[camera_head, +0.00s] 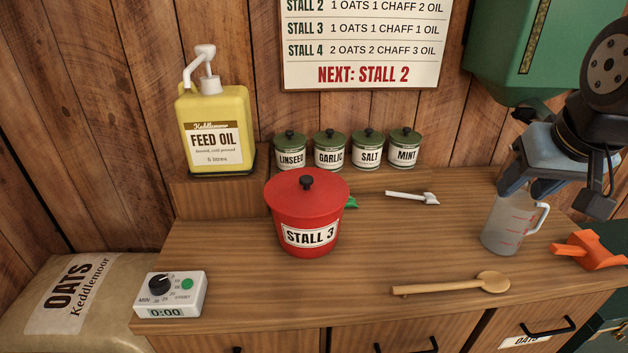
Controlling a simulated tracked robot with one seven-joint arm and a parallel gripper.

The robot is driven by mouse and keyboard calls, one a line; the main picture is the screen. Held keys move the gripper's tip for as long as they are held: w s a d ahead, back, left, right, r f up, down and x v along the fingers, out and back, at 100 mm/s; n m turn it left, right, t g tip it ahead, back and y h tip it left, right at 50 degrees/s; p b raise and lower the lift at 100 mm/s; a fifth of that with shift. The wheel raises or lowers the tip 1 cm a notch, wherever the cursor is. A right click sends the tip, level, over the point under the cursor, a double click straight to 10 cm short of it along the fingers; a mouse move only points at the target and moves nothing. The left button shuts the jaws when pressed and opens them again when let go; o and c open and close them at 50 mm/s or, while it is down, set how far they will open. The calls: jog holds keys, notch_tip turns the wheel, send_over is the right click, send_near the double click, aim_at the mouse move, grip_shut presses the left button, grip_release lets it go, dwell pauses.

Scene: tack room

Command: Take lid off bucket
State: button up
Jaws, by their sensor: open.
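A red bucket (306,238) labelled "STALL 3" stands upright on the wooden counter, left of the middle. Its red lid (283,187) with a black knob (306,183) sits on top and covers the opening, so the inside is hidden. My gripper (562,192) is at the far right, well away from the bucket, with its fingers pointing down. It is open, and nothing shows held in it. One finger overlaps the top of a clear measuring jug (500,238) in the picture; I cannot tell whether they touch.
Yellow feed oil bottle (212,130) and several green-lidded tins (367,148) stand behind the bucket. A timer (172,294), a white scoop (410,196), a wooden spoon (455,285) and an orange object (590,250) lie around. Bare counter (410,240) separates bucket and jug.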

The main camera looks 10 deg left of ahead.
jog(key=shift+o, duration=0.3)
jog(key=shift+o, duration=0.8)
jog(key=shift+w+a, duration=0.15)
jog(key=shift+a, duration=0.05)
jog(key=shift+o, duration=0.9)
jog(key=w+a+r+n+g+y, duration=0.1)
jog(key=w+a+r+n+y, duration=0.1)
jog(key=w+a+n, duration=0.4)
jog(key=w+a, duration=0.3)
jog(key=a, duration=0.2)
jog(key=shift+w+a, duration=0.25)
jog(key=shift+w, duration=0.05)
jog(key=n+g+y, duration=0.2)
jog(key=n, duration=0.4)
send_near(307, 178)
jog(key=x, duration=0.9)
